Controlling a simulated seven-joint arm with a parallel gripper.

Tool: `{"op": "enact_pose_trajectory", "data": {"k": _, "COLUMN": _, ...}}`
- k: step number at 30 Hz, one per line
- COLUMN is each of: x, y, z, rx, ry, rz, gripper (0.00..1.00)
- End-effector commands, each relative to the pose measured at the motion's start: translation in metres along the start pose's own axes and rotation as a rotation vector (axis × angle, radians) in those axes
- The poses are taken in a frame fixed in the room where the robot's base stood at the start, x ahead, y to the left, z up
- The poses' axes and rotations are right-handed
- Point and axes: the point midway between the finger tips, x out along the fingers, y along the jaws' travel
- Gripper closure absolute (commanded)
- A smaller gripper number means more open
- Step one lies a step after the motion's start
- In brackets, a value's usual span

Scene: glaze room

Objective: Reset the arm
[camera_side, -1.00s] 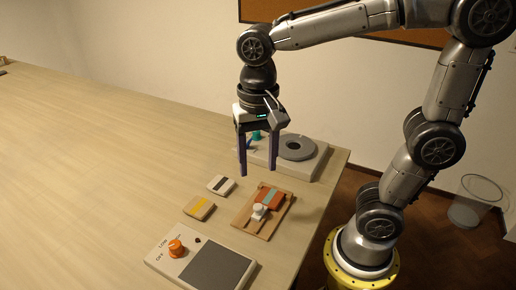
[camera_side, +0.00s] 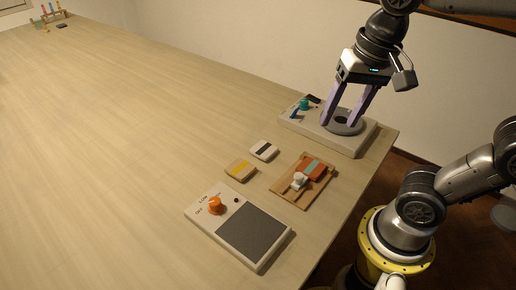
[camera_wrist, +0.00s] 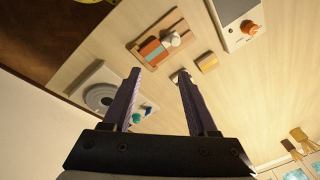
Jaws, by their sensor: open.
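My gripper (camera_side: 345,109) is open and empty, with its two purple fingers spread apart. In the side view it hangs in front of or above the white device with a grey round plate (camera_side: 350,118) near the table's back right edge; I cannot tell its exact height. In the wrist view the fingers (camera_wrist: 159,92) point towards the table with nothing between them, and the round-plate device (camera_wrist: 97,97) lies to their left.
On the wooden table (camera_side: 150,120) are a wooden board with a red-and-teal block and white knob (camera_side: 283,190), a yellow-striped block (camera_side: 240,170), a dark-striped white block (camera_side: 263,150) and a panel with an orange knob (camera_side: 254,233). A small rack (camera_side: 52,17) stands far left. The table's left is clear.

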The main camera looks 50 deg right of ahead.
Motion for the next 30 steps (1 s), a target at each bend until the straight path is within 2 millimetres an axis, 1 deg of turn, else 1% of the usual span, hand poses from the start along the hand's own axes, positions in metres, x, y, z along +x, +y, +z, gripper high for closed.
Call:
{"op": "enact_pose_trajectory", "data": {"k": 1, "x": 0.003, "y": 0.014, "z": 0.006, "rx": -0.064, "ry": 0.045, "rz": -0.035, "gripper": 0.41}}
{"op": "enact_pose_trajectory", "data": {"k": 4, "x": 0.014, "y": 0.031, "z": 0.013, "rx": -0.253, "ry": 0.135, "rz": -0.081, "gripper": 0.41}}
{"op": "enact_pose_trajectory", "data": {"k": 7, "x": 0.025, "y": 0.039, "z": 0.017, "rx": -0.435, "ry": 0.202, "rz": -0.095, "gripper": 0.41}}
{"op": "enact_pose_trajectory", "data": {"k": 9, "x": 0.031, "y": 0.040, "z": 0.018, "rx": -0.546, "ry": 0.230, "rz": -0.095, "gripper": 0.41}}
{"op": "enact_pose_trajectory", "data": {"k": 12, "x": 0.037, "y": 0.038, "z": 0.016, "rx": -0.662, "ry": 0.251, "rz": -0.089, "gripper": 0.41}}
{"op": "enact_pose_trajectory", "data": {"k": 15, "x": 0.035, "y": 0.035, "z": 0.013, "rx": -0.724, "ry": 0.271, "rz": -0.088, "gripper": 0.41}}
{"op": "enact_pose_trajectory", "data": {"k": 18, "x": 0.035, "y": 0.035, "z": 0.013, "rx": -0.744, "ry": 0.273, "rz": -0.086, "gripper": 0.41}}
{"op": "enact_pose_trajectory", "data": {"k": 30, "x": 0.034, "y": 0.035, "z": 0.013, "rx": -0.742, "ry": 0.272, "rz": -0.086, "gripper": 0.41}}
